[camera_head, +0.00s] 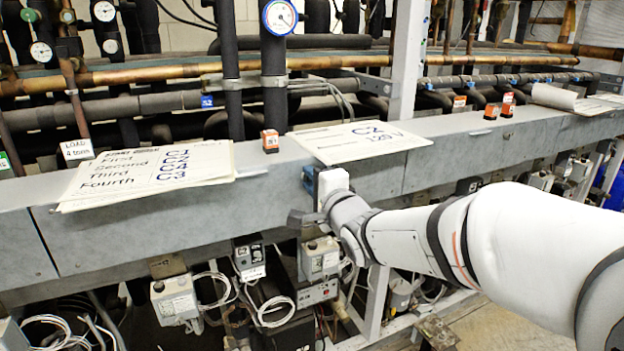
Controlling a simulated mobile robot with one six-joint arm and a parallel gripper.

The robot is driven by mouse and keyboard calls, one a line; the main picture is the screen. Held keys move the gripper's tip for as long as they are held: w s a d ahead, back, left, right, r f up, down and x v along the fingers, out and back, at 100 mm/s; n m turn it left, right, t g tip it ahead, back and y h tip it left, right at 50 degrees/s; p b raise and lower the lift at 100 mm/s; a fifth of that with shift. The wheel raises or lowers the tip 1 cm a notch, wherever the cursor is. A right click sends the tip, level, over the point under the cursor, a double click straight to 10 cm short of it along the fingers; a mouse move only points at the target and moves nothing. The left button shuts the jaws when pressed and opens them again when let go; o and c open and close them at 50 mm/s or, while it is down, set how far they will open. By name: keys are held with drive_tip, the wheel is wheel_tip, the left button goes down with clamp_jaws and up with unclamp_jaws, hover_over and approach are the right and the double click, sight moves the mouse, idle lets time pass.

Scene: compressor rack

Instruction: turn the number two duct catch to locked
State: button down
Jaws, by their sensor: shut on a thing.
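The long grey duct (130,220) runs across the rack, with a seam in its front face near my gripper. My gripper (308,208) is at the duct's front face, below the sheet marked C2. It is shut on what appears to be the number two duct catch. The catch is mostly hidden by the gripper and wrist, so its turned position cannot be told. A second dark catch-like part (469,186) shows on the duct front further right, partly behind my arm.
Paper sheets marked C2 (362,142) and a handwritten list (150,178) lie on the duct top. Pipes and gauges (280,17) rise behind. Control boxes (175,298) and loose cables hang below the duct.

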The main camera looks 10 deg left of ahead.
idle(0.5)
drive_tip(key=c, duration=1.3)
unclamp_jaws()
drive_tip(key=v, duration=0.7)
drive_tip(key=shift+s+d, duration=0.2)
drive_tip(key=shift+s, duration=0.1)
